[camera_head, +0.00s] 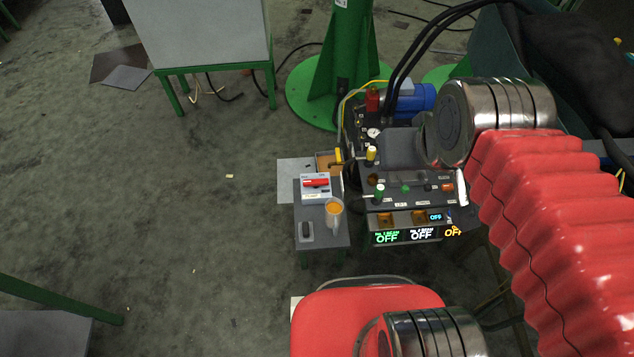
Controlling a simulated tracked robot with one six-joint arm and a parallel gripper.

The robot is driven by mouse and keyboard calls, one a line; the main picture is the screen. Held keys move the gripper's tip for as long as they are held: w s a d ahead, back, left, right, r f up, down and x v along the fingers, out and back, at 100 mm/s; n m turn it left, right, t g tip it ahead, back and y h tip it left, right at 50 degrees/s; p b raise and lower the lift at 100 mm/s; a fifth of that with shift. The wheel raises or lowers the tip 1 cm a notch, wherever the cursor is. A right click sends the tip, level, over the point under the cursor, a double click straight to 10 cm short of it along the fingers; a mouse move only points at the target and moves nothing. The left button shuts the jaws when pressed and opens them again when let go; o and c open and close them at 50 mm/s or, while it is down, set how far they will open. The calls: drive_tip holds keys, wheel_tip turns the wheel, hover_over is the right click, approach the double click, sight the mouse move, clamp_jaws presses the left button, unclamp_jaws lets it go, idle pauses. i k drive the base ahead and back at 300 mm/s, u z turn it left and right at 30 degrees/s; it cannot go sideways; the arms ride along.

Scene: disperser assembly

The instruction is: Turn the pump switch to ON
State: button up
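A white box with a red lever switch (316,183) stands on a small grey stand (341,241) near the centre. The lever lies about level; the box's label is too small to read. Right of it is a dark control panel (392,202) with small knobs, including a green one (405,189) and an orange-red one (447,187). Its front displays read OFF in green (386,237), white (421,236) and orange, the last partly hidden by my arm. A small blue display (435,217) also reads OFF. I cannot tell which control is the pump switch. My gripper is not visible.
A cup with orange contents (334,212) and a small dark object (306,231) are on the stand. A blue motor (415,100) and cables stand behind the panel. A green column (348,60) rises behind. The floor on the left is mostly clear.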

sight(316, 184)
drive_tip(key=k, duration=1.25)
drive_tip(key=u, duration=0.45)
drive_tip(key=i, duration=1.65)
drive_tip(key=z, duration=0.4)
